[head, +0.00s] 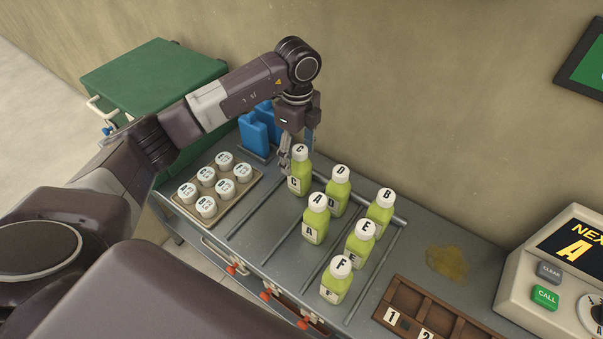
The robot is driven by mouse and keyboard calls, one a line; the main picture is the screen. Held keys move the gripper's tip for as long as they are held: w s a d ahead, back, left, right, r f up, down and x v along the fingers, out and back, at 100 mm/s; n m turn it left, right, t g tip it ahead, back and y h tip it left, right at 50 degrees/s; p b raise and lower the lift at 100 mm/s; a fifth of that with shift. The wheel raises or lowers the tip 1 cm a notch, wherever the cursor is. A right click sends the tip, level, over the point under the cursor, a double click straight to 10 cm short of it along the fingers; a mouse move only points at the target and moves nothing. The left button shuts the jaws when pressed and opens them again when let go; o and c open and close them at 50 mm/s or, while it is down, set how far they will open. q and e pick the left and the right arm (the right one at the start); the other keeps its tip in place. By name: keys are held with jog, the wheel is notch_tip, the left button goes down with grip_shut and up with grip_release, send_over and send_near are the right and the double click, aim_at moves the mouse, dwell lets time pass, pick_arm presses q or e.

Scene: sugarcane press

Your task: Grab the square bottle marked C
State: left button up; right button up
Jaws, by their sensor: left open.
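The square bottle marked C (299,177) stands upright on the counter, at the back left of a group of green juice bottles with white lettered caps. My left gripper (298,158) points down right at bottle C, with one finger at its left side and the other behind it. The gripper is open; whether the fingers touch the bottle is hard to tell. Bottle D (337,195) stands to its right, and bottle A (315,222) stands in front of it. My right gripper is not in view.
Bottles B (380,212), E (359,245) and F (336,281) stand farther right between metal rails. A tray of white-capped jars (253,187) lies left. Blue containers (253,133) stand behind the gripper. A brown compartment box (462,329) and a call machine (535,272) stand right.

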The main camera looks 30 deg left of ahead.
aim_at(300, 172)
pick_arm(q)
jog(key=shift+s+d+f+p, duration=0.15)
jog(key=shift+f+p, duration=0.2)
jog(key=shift+f, duration=0.5)
notch_tip(300, 172, down, 5)
jog(key=shift+d+r+p, duration=0.1)
jog(key=shift+d+p, duration=0.05)
jog(key=shift+p, duration=0.55)
jog(key=c, duration=0.5)
jog(key=shift+w, duration=0.2)
jog(key=c, duration=1)
